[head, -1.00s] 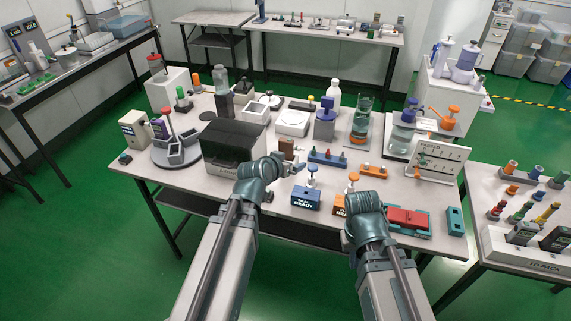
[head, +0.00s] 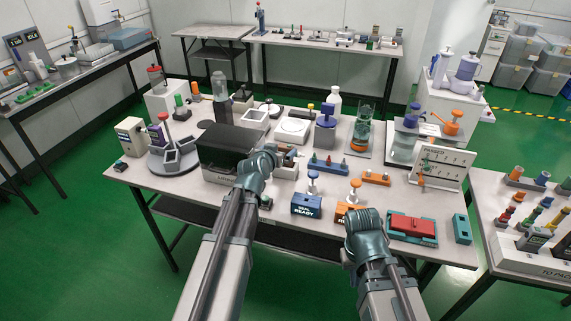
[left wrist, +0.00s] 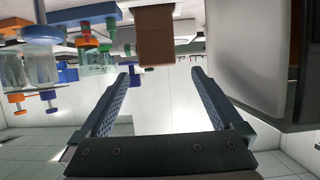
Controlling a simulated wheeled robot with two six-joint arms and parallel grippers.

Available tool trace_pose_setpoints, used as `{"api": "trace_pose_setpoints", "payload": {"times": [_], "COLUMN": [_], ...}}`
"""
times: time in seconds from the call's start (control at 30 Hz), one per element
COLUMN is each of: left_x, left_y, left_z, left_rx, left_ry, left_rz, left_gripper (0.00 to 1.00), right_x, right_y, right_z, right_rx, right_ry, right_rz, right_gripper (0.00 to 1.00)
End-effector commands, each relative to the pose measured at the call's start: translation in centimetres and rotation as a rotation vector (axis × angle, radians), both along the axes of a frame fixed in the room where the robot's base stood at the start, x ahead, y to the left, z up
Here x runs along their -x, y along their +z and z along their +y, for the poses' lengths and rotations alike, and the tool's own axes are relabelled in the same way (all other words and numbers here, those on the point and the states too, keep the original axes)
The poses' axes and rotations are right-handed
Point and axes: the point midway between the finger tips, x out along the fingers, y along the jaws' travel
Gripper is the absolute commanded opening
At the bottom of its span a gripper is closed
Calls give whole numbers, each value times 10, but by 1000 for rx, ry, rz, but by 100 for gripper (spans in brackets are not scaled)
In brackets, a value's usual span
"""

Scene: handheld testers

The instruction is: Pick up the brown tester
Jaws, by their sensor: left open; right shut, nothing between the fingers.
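The brown tester (left wrist: 155,36) shows as a plain brown block near the top middle of the left wrist view, beyond my left fingertips. My left gripper (left wrist: 164,72) is open, with nothing between its fingers and a gap between them and the block. In the head view my left gripper (head: 287,158) is just right of the black-topped box, and largely covers the tester there. My right gripper (head: 365,228) is shut and empty by the table's front edge; its fingers are mostly hidden by its wrist.
The black-topped box (head: 226,150) stands close on the left of my left gripper. A blue READY box (head: 306,206) and a red-and-teal case (head: 411,228) lie near the front edge. A blue rack (head: 329,165) stands behind. A white PASSED board (head: 441,166) is at right.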

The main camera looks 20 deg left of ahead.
Motion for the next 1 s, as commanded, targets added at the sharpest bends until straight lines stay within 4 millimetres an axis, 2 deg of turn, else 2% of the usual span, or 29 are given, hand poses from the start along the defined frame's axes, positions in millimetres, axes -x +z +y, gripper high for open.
{"api": "trace_pose_setpoints", "payload": {"times": [0.03, 0.33, 0.63, 0.87, 0.9, 1.0], "left_x": [-6, -15, -53, -54, -54, -54], "left_y": [-3, -7, -23, -23, -23, -22], "left_z": [0, -1, -5, -6, -6, -5], "left_rx": [0, 1, 0, 0, 0, 0], "left_ry": [0, 0, -1, 0, 0, 0], "left_rz": [0, 0, 1, 1, 1, 1], "left_gripper": [100, 100, 100, 100, 98, 80], "right_x": [0, 0, 0, 0, 0, 0], "right_y": [-3, -7, -23, -22, -22, -22], "right_z": [0, 0, 0, 0, 0, 0], "right_rx": [0, 0, 0, 0, 0, 0], "right_ry": [0, 0, 0, 0, 0, 0], "right_rz": [0, 0, 0, 0, 0, 0], "right_gripper": [0, 0, 0, 0, 0, 0]}}
